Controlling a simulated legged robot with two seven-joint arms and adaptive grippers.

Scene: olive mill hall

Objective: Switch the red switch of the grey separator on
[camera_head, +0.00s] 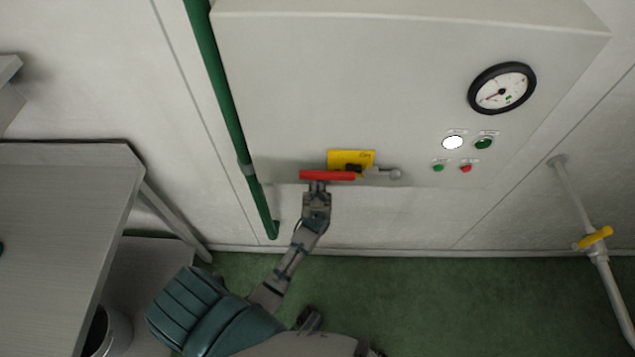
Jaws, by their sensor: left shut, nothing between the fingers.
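The grey separator (420,50) is a pale grey cabinet on the wall. On its lower front is a yellow plate (343,157) with small dark marks and a dark piece at its lower edge. The red switch (340,176) shows as a red bar lying level across the plate's lower edge. My left gripper (317,185) is shut and empty, with its tips at the underside of the bar's left half. I cannot tell whether they touch it. A short grey lever with a round knob (395,174) points right from the plate. My right gripper is not in view.
A round gauge (502,88), a white lamp (453,142) and small green and red buttons sit on the cabinet's right. A green pipe (222,90) runs down its left side. A grey table (65,200) stands left. A pipe with a yellow valve handle (596,238) is right.

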